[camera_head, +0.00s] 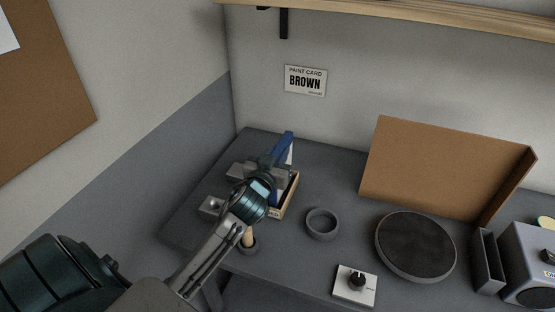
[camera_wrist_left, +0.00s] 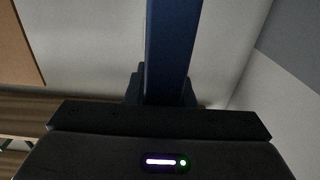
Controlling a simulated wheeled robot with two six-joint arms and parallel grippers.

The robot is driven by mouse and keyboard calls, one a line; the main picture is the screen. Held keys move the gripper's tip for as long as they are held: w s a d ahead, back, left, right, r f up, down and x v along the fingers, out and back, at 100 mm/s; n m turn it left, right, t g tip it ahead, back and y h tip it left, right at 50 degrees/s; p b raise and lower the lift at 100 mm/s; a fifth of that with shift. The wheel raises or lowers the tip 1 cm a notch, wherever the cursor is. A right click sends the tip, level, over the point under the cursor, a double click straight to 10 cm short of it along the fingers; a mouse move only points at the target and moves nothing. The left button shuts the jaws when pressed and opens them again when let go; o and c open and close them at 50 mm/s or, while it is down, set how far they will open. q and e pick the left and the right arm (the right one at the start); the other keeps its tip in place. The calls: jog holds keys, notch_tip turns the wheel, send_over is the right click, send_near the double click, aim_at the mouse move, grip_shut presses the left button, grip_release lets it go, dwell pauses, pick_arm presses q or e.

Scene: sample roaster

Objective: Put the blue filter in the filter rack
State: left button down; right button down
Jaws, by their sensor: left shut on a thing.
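The blue filter (camera_head: 284,146) is a thin blue piece that stands tilted above the back left of the table. It also shows in the left wrist view (camera_wrist_left: 170,50) as a blue bar rising from between the jaws. My left gripper (camera_head: 264,172) is shut on it, over a small wooden box (camera_head: 291,196) with a label on its front. A white sheet-like edge shows just right of the blue piece. My left arm and hand hide much of the box and the filter's lower end. I cannot tell whether the box is the filter rack. My right gripper is not in view.
A dark ring (camera_head: 322,223), a round dark plate (camera_head: 415,246) and a white panel with a black knob (camera_head: 355,286) lie to the right. A brown upright board (camera_head: 440,170) and a grey machine (camera_head: 528,262) stand further right. A wooden shelf (camera_head: 400,20) hangs above.

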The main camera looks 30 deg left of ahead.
pick_arm(q)
notch_tip(320, 180, down, 2)
jog(key=shift+f, duration=0.2)
jog(key=c, duration=1.3)
grip_release()
jog(key=shift+o, duration=0.2)
jog(key=shift+r, duration=0.1)
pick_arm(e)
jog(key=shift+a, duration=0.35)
pick_arm(q)
jog(key=shift+r, duration=0.1)
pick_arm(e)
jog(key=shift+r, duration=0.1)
